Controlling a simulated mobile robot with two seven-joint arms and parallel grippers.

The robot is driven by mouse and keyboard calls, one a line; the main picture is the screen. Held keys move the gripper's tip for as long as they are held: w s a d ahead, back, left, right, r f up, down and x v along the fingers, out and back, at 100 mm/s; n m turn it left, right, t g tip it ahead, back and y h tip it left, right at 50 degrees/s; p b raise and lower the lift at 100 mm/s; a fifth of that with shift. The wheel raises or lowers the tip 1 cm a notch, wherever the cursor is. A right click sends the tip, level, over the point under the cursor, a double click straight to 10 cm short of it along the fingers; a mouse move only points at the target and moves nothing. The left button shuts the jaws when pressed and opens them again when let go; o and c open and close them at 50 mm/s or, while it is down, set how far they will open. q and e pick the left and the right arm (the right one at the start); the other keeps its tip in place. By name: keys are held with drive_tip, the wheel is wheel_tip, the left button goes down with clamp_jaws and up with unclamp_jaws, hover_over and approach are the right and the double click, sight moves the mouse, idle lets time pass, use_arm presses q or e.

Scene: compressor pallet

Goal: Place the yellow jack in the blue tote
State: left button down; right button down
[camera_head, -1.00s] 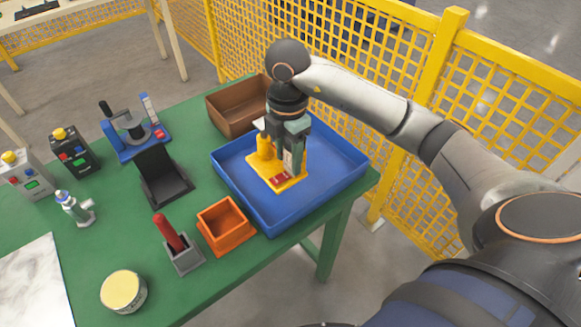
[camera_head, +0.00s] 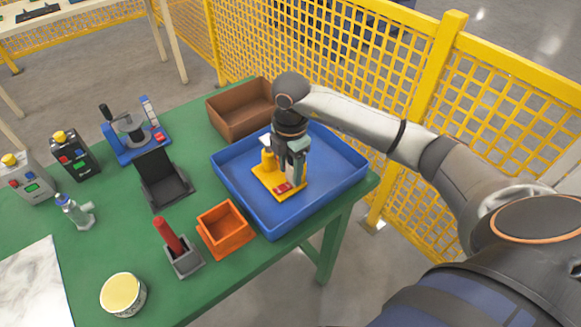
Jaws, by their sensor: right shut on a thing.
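The yellow jack (camera_head: 268,168) has a flat yellow base with a small red part on its near side. It is inside the walls of the blue tote (camera_head: 275,222), near the middle, and looks low against the floor; I cannot tell if it touches. The blue tote is a wide, shallow tray at the right end of the green table. My right gripper (camera_head: 291,172) points down from above and is shut on the jack. Its fingers hide part of the jack. My left gripper is not in view.
A brown bin (camera_head: 222,122) stands behind the tote and an orange bin (camera_head: 222,246) in front of it. A red-handled tool in a grey holder (camera_head: 184,262), a black stand (camera_head: 168,192) and a blue press (camera_head: 142,150) stand left on the green table (camera_head: 110,235). A yellow mesh fence runs behind.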

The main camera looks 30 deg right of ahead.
drive_tip(key=shift+c, duration=1.6)
unclamp_jaws()
drive_tip(key=shift+f, duration=0.1)
wheel_tip(320, 180, up, 12)
drive_tip(key=shift+r+p, duration=0.2)
drive_tip(key=shift+p, duration=0.3)
